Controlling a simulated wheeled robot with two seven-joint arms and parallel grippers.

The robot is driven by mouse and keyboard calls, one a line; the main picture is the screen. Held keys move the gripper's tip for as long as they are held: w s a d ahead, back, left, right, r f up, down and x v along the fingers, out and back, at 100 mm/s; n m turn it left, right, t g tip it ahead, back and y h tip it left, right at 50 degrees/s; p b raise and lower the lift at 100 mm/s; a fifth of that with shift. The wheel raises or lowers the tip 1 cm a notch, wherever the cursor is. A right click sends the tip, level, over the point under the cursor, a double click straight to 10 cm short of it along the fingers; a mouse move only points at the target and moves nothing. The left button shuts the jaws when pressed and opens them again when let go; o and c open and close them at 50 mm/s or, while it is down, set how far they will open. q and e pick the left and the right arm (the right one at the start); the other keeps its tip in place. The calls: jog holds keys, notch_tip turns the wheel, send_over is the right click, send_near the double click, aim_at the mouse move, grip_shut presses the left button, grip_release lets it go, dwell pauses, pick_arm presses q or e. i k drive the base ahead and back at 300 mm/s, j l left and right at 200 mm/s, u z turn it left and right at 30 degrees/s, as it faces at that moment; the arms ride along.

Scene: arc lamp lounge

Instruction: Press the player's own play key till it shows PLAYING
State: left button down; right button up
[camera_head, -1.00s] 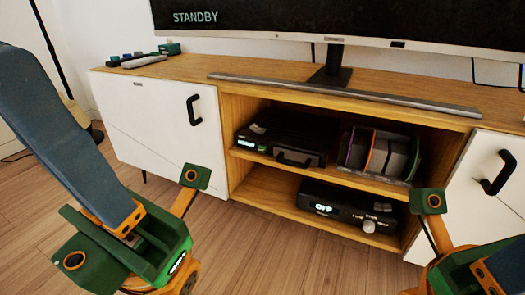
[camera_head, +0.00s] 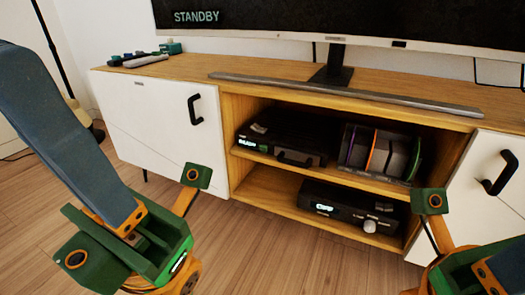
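The player appears to be the black box (camera_head: 282,142) on the upper open shelf of the cabinet. A small lit green display (camera_head: 258,141) is at its front left; its word is too small to read surely, and single keys cannot be made out. The screen above (camera_head: 290,14) shows STANDBY. My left gripper (camera_head: 140,250), green and orange, is at the lower left, in front of the cabinet and well short of the player. My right gripper (camera_head: 465,262) is at the lower right, partly cut off. Neither visibly touches anything. Their finger openings are not clear.
A second black unit (camera_head: 345,208) with a lit display and a round knob sits on the lower shelf. A rack with upright cases (camera_head: 378,150) stands right of the player. White doors (camera_head: 160,118) with black handles flank the shelves. A grey bar (camera_head: 345,94) lies on the cabinet top.

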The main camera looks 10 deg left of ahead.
aim_at(264, 149)
jog(key=i+l, duration=0.15)
jog(key=l, duration=0.15)
jog(key=i+l+u, duration=0.2)
jog(key=l, duration=0.35)
jog(key=i+l, duration=0.2)
jog(key=l, duration=0.15)
